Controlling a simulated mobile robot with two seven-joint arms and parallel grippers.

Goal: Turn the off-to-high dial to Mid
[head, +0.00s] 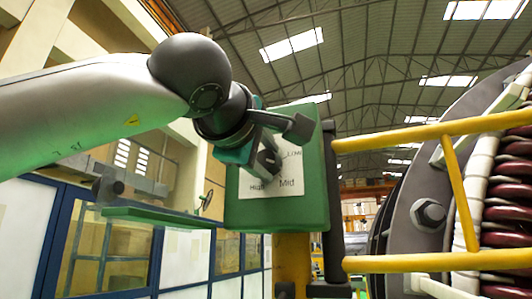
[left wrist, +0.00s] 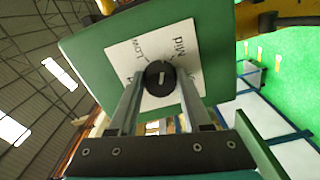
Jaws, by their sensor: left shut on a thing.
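The green control box (head: 305,205) stands near the middle of the head view, with a white label (head: 256,186) on its face. My right gripper is not in view.
Yellow rails (head: 440,132) run right from the box towards a large round machine with dark red coils (head: 508,190). A flat green bar (head: 155,217) shows at lower left. Blue-framed partitions (head: 185,262) stand behind.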

